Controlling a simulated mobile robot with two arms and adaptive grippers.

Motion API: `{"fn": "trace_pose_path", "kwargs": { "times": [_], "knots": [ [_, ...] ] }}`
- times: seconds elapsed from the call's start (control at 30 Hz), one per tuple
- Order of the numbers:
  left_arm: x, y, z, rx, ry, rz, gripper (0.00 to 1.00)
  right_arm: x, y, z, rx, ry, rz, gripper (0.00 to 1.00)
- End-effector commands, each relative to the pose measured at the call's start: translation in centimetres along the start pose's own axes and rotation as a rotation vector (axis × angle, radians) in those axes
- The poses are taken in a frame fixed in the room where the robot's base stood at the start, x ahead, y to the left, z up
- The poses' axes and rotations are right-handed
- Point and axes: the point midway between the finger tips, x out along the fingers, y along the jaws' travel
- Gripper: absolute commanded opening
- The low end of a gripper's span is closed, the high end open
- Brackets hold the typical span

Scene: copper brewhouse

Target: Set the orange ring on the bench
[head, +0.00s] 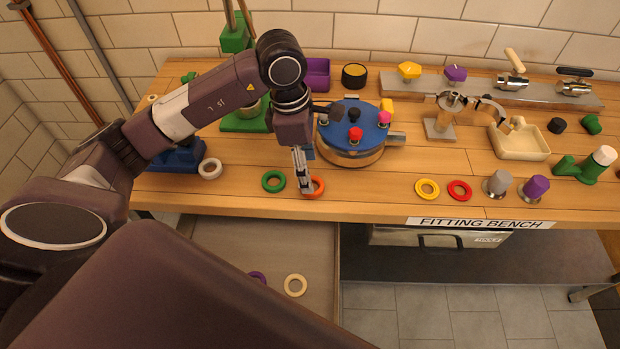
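The orange ring (319,186) appears flat at the bench's front edge, just right of the green ring. The bench (385,196) is a long wooden top labelled "FITTING BENCH". My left gripper (306,189) points down with its fingertips over the left part of the orange ring, hiding some of it. The fingers look close together, but I cannot tell whether they are shut on the rim, or whether the ring touches the wood. My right gripper is not in view.
A green ring (273,181), white ring (210,168), yellow ring (427,189) and red ring (459,190) lie along the front. A blue-topped round fixture (355,152) stands behind. Below, an open drawer (215,250) holds a cream ring (295,285) and a purple ring (258,277).

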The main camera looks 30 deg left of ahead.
Motion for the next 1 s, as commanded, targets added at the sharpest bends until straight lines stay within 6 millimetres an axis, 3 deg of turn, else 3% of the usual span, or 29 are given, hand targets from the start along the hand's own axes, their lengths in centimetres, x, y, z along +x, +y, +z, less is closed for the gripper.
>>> {"fn": "trace_pose_path", "kwargs": {
  "times": [0.2, 0.4, 1.0],
  "knots": [
    [-4.6, 0.1, 0.0, 0.001, -0.001, 0.005, 0.57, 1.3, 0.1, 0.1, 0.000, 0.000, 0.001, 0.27],
    [-7.0, 0.1, 0.0, -0.001, 0.000, 0.002, 0.57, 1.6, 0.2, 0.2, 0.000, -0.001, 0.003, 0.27],
    [-7.5, 0.0, 0.0, 0.000, 0.001, -0.002, 0.57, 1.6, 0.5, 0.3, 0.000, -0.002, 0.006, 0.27]
  ]
}}
